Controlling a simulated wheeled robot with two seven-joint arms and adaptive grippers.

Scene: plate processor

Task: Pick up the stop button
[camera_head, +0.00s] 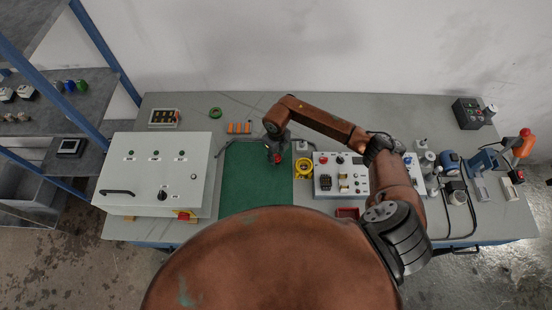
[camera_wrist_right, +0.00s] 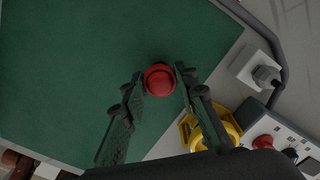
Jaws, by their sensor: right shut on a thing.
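The stop button is a red, round-topped piece (camera_wrist_right: 159,80) between my right gripper's fingertips in the right wrist view. It also shows as a small red spot (camera_head: 277,158) in the head view, over the right part of the green mat (camera_head: 245,190). My right gripper (camera_wrist_right: 160,82) is shut on it, with a finger on each side. How far the button is above the mat is hard to tell. The button's lower part is hidden. My left gripper is not in view.
A yellow ring-shaped part (camera_head: 304,167) lies just right of the mat, beside a white control panel (camera_head: 341,176). A large grey control box (camera_head: 157,173) stands left of the mat. Orange pieces (camera_head: 239,128) stand behind it. The mat's left and front parts are clear.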

